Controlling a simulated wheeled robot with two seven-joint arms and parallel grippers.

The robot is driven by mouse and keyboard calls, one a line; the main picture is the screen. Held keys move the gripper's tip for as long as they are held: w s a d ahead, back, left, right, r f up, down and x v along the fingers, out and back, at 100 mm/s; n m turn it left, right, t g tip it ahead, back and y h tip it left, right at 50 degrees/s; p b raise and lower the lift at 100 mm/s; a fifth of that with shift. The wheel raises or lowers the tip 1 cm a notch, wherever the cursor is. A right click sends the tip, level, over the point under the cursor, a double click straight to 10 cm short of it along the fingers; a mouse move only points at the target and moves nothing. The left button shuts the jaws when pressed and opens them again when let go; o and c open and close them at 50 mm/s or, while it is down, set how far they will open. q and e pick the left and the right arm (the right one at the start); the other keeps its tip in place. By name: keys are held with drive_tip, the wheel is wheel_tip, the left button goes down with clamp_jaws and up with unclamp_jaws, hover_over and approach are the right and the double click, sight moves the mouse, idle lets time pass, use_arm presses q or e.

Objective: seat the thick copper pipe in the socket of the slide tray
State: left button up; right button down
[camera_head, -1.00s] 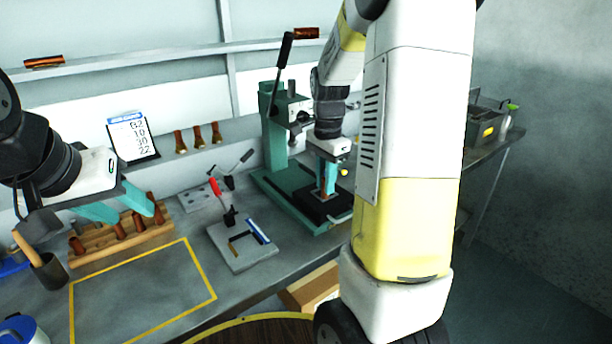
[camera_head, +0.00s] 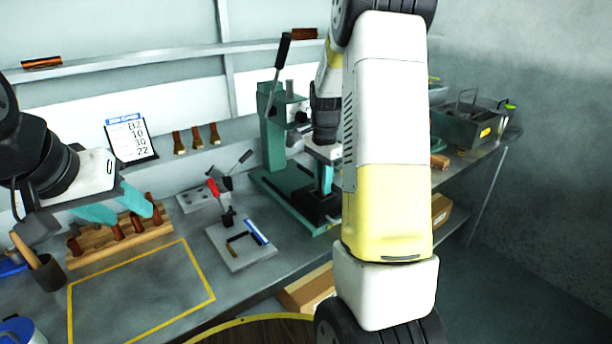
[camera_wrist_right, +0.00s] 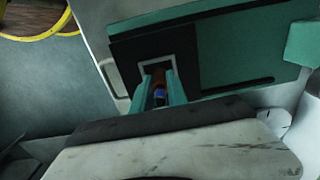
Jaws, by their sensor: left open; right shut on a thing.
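My right gripper (camera_wrist_right: 160,90) is shut on the thick copper pipe (camera_wrist_right: 157,74), of which a copper part and a blue part show between the teal fingers. The pipe is over the pale square socket (camera_wrist_right: 147,68) on the black slide tray (camera_wrist_right: 127,52); I cannot tell how deep it sits. In the head view the right gripper (camera_head: 325,180) is above the tray (camera_head: 318,208), partly hidden by my right arm. My left gripper (camera_head: 132,214) is open and empty, close over the wooden rack of copper pipes.
The green press (camera_head: 270,130) with a black lever stands behind the tray. A wooden rack (camera_head: 150,235) holds several copper pipes at the left. A grey clamp fixture (camera_head: 240,258) lies in front. A toolbox (camera_head: 465,128) stands far right. The yellow-outlined bench area (camera_head: 140,285) is clear.

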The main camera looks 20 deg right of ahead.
drive_tip(key=shift+f, duration=0.1)
drive_tip(key=c, duration=1.3)
unclamp_jaws()
wheel_tip(320, 180, up, 11)
drive_tip(key=shift+r, duration=0.15)
drive_tip(key=shift+s+a+r, duration=0.1)
drive_tip(key=shift+s+r, duration=0.05)
drive_tip(key=shift+r, duration=0.45)
drive_tip(key=s+a+r+n+t, duration=0.1)
drive_tip(key=s+a+n+t, duration=0.1)
drive_tip(key=s+a+n, duration=0.2)
drive_tip(key=s+a+r+n+t+y, duration=0.1)
drive_tip(key=s+a+n, duration=0.3)
drive_tip(key=s, duration=0.7)
drive_tip(key=s+a+r+n+t+y, duration=0.1)
drive_tip(key=s+a+r+n+t, duration=0.1)
drive_tip(key=s+n, duration=0.4)
drive_tip(key=shift+s+a+r+n+t, duration=0.4)
drive_tip(key=shift+s+a+t, duration=0.35)
drive_tip(key=shift+a, duration=0.5)
